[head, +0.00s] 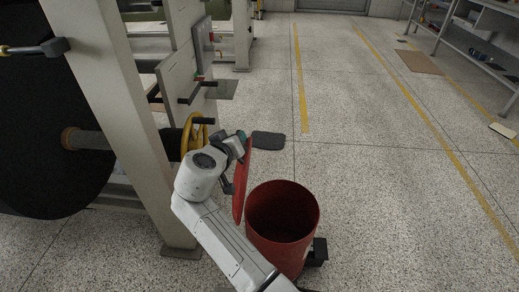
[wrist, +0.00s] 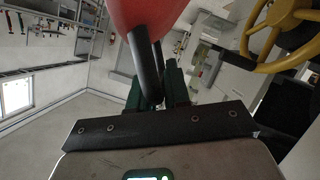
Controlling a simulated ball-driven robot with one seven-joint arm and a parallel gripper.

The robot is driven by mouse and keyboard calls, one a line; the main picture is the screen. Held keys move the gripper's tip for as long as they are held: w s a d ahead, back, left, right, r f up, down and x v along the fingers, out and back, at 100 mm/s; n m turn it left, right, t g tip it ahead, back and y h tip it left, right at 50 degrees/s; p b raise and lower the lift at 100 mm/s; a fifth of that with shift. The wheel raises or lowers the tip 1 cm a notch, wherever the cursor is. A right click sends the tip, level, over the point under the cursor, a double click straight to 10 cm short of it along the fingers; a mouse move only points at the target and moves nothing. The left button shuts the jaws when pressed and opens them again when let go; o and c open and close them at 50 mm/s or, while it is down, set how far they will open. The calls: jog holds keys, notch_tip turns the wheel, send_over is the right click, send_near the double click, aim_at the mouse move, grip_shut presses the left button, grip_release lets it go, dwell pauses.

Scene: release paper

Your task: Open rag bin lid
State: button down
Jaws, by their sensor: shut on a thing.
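The red rag bin (head: 283,232) stands on the floor to the right of my arm, and its round mouth is uncovered with a dark inside. Its red lid (head: 242,183) is raised and stands nearly upright at the left side of the mouth. My gripper (head: 243,140) is at the lid's top edge. In the wrist view the red lid (wrist: 150,14) fills the top middle, with a dark bar handle (wrist: 146,65) on it. My gripper (wrist: 158,88) is shut on this handle, its green-dark fingers partly hidden behind it.
A machine with a pale upright post (head: 118,110), a large black roll (head: 45,130) and a yellow handwheel (head: 193,135) stands close on the left. A black pedal (head: 317,252) sits at the bin's base.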

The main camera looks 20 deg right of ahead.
jog(key=shift+w+a+f+n+h+b, duration=0.1)
jog(key=shift+w+a+n+b, duration=0.15)
jog(key=shift+a, duration=0.35)
jog(key=shift+w+a+f+n+h+b, duration=0.15)
jog(key=shift+w+a+b, duration=0.1)
jog(key=shift+a, duration=0.35)
jog(key=shift+w+a+f+n+h+b, duration=0.1)
jog(key=shift+w+a+n+b, duration=0.15)
jog(key=shift+a, duration=0.35)
jog(key=c, duration=1.2)
grip_release()
jog(key=shift+r, duration=0.1)
jog(key=shift+o, duration=0.2)
jog(key=p+v, duration=0.2)
jog(key=v, duration=0.8)
jog(key=shift+s+a+p, duration=0.2)
jog(key=shift+s+p, duration=0.1)
jog(key=shift+r, duration=0.1)
